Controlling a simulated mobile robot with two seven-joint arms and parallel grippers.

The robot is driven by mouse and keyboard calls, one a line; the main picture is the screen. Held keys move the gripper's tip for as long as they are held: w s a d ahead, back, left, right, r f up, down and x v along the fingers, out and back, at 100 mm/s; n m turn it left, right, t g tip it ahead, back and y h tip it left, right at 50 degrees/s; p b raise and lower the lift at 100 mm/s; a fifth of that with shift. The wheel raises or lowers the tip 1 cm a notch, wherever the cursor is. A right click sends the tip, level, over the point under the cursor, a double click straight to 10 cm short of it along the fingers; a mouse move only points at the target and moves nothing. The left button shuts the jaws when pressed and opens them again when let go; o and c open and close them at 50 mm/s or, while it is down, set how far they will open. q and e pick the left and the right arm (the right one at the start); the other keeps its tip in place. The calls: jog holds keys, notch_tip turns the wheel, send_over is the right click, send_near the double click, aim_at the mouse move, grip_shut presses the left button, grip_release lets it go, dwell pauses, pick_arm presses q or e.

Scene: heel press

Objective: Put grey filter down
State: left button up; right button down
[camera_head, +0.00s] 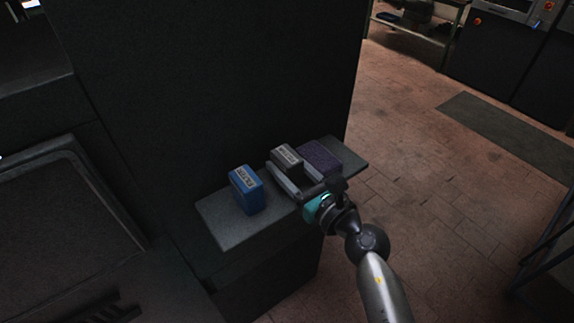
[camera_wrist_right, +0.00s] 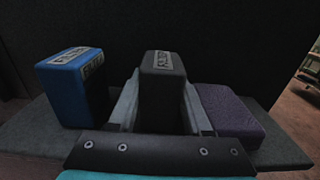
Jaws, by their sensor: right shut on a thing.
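The grey filter (camera_head: 287,155) is a small dark grey block with a pale label, above the grey shelf (camera_head: 228,233) between a blue and a purple block. My right gripper (camera_head: 283,171) is shut on it, one finger on each side. In the right wrist view the grey filter (camera_wrist_right: 162,88) stands upright between the fingers, label facing the camera. Its lower part is hidden by the gripper, so I cannot tell whether it touches the shelf. My left gripper is not in view.
A blue filter box (camera_head: 246,189) stands on the shelf to the left. A purple block (camera_head: 319,158) lies close on the right, beside the gripper. A dark wall (camera_head: 210,80) rises behind the shelf. Bare shelf shows at the left end.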

jog(key=shift+f, duration=0.2)
jog(key=shift+c, duration=1.7)
grip_release()
jog(key=shift+r, duration=0.2)
jog(key=b+v, duration=0.1)
jog(key=v, duration=1.1)
